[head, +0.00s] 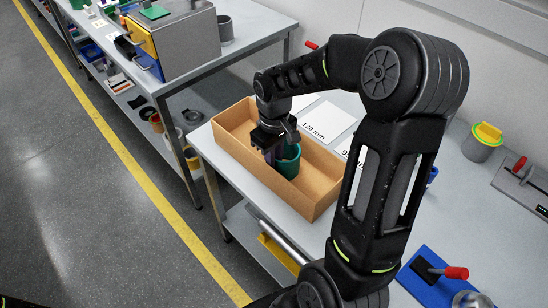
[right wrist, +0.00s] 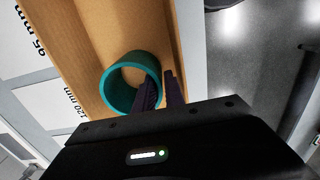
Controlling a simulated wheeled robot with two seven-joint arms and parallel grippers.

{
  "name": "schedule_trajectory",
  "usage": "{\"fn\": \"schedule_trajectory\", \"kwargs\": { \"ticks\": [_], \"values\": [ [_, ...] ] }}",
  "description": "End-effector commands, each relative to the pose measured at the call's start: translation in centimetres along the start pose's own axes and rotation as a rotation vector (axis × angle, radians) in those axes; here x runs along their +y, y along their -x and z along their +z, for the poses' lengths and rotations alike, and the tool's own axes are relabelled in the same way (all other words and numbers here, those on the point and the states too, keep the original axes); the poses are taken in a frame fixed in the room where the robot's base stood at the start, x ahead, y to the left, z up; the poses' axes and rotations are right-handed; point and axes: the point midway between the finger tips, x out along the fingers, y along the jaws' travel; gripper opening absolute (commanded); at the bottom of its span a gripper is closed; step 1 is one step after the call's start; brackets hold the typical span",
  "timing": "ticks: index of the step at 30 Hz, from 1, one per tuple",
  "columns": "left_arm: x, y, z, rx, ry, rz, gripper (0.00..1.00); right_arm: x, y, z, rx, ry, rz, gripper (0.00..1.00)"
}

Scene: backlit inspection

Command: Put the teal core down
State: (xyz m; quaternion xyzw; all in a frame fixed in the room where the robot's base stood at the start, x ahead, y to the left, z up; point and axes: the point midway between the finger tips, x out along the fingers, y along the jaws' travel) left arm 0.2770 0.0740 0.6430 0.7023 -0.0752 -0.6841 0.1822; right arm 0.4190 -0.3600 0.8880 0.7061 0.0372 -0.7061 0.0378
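The teal core (head: 288,163) is a short, open tube inside the cardboard box (head: 232,146). In the right wrist view the core (right wrist: 107,88) shows its round open end, with the tan box floor visible through it. My right gripper (head: 273,153) reaches down into the box at the core's left side. In the right wrist view the right gripper (right wrist: 161,88) has its dark fingers on either side of the core's wall, one inside and one outside, closed on it. I cannot tell whether the core touches the box floor. My left gripper is not in view.
White cards marked 120 mm (head: 317,121) and 95 mm (right wrist: 24,38) lie beside the box. A grey pot with a yellow top (head: 483,139) and a blue fixture with a red handle (head: 434,278) stand to the right. The box's near half is empty.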

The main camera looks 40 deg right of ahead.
Motion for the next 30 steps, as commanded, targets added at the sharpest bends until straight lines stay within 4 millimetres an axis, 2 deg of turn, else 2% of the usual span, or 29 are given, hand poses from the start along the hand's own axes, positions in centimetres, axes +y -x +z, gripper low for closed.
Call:
{"fn": "schedule_trajectory", "kwargs": {
  "ticks": [8, 13, 17, 24, 30],
  "values": [
    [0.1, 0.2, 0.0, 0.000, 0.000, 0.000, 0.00, 0.0, 0.2, 0.0, 0.000, 0.000, 0.000, 0.14],
    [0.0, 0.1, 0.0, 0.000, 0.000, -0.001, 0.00, 0.1, 1.4, -0.1, 0.003, 0.000, 0.002, 0.14],
    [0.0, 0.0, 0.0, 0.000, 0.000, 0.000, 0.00, 0.1, 3.5, -0.1, 0.005, 0.001, 0.002, 0.14],
    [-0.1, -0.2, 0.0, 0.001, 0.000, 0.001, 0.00, 0.1, 8.6, -0.1, 0.005, 0.000, 0.003, 0.14],
    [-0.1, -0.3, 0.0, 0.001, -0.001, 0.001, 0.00, 0.0, 11.6, -0.1, 0.002, 0.000, 0.001, 0.14]
  ]
}}
